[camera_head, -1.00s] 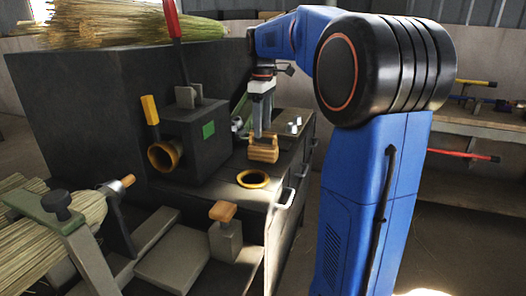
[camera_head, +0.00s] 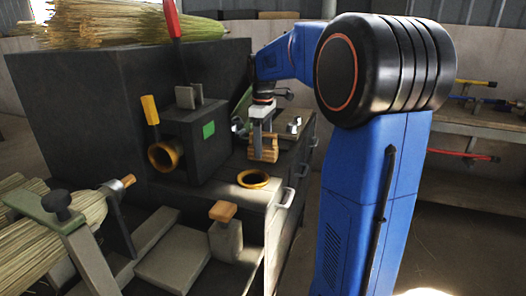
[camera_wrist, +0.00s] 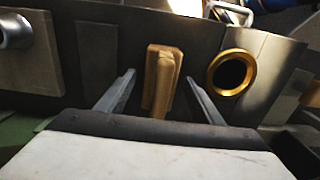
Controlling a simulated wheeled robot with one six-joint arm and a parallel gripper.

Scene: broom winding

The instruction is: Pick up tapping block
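The tapping block (camera_head: 265,155) is a light wooden block standing on the dark bench top. In the wrist view the wooden block (camera_wrist: 160,70) is upright between my two grey fingers. My gripper (camera_head: 262,138) points down over it. In the wrist view my gripper (camera_wrist: 161,80) is open, one finger on each side of the block, with a visible gap on both sides. In the head view the fingers partly cover the block, so its upper part is hard to make out.
A brass ring (camera_head: 253,179) lies in front of the block. A dark box (camera_head: 200,150) with a brass-rimmed opening stands to the left. A wood-topped post (camera_head: 224,232) and broom straw (camera_head: 45,235) are in front left. Small metal parts (camera_head: 293,126) sit behind right.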

